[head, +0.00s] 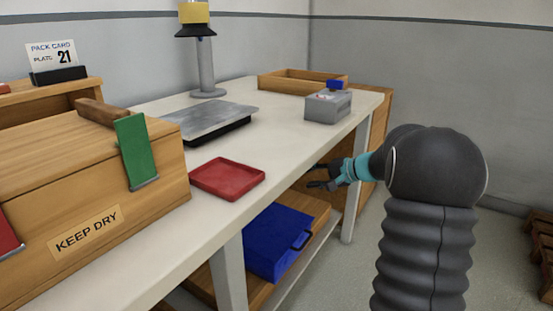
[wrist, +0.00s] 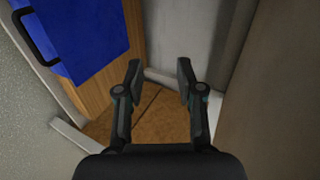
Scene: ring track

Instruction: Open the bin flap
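The wooden side of the bin (wrist: 140,30) runs beside the flap.
The white bench (head: 290,128) holds a red tray (head: 227,178), a metal scale plate (head: 205,118), a grey box (head: 328,106) and a wooden crate (head: 173,148). A bench leg (head: 357,185) stands near my gripper. A pallet (head: 541,240) lies far right.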

